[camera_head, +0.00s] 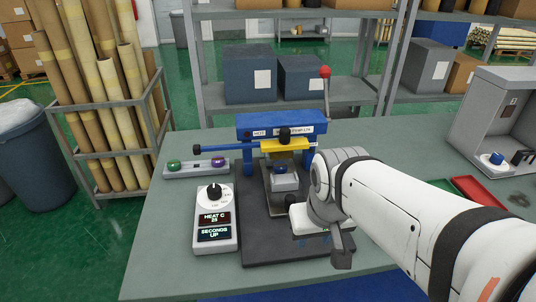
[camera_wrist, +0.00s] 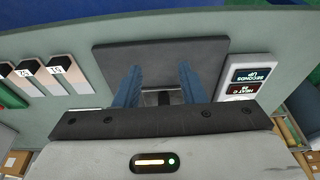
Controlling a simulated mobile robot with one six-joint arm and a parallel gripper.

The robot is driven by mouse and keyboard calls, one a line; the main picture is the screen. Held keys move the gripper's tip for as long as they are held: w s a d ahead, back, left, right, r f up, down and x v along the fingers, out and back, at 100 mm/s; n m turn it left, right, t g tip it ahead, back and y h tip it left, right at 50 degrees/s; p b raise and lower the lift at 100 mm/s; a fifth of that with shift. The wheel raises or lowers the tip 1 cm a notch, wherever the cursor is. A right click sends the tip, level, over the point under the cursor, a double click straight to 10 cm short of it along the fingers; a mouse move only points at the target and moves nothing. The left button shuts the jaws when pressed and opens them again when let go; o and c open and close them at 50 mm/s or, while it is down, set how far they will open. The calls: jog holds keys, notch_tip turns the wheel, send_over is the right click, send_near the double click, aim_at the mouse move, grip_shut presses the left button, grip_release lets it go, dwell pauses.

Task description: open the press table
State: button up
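The press (camera_head: 282,126) is a blue frame with a yellow bar (camera_head: 284,145), on a dark base plate (camera_head: 262,237). A small silver block (camera_head: 285,183) with a blue knob, perhaps the press table, sits on a grey slide in front of the frame. My gripper (camera_head: 315,240) is over the front right of the base plate, in front of the silver block. In the wrist view, my two blue fingers (camera_wrist: 159,75) stand apart over the dark plate (camera_wrist: 160,52). A small dark part shows between them near the palm; I cannot tell what it is. The gripper looks open and empty.
A control box (camera_head: 215,219) with a dial and displays stands left of the base. A red-knobbed lever (camera_head: 326,73) rises at the press's right.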

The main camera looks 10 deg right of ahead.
jog(key=shift+o, duration=1.3)
jog(key=shift+w+r, duration=0.2)
jog(key=shift+w, duration=0.3)
jog(key=m+g+p, duration=0.2)
jog(key=g+p, duration=0.1)
jog(key=p, duration=0.2)
send_over(290, 197)
jog(key=f, duration=0.3)
jog(key=shift+s+f, duration=0.25)
jog(key=shift+f, duration=0.05)
jog(key=shift+w+f, duration=0.25)
jog(key=shift+f, duration=0.4)
notch_tip(290, 197, down, 7)
grip_shut()
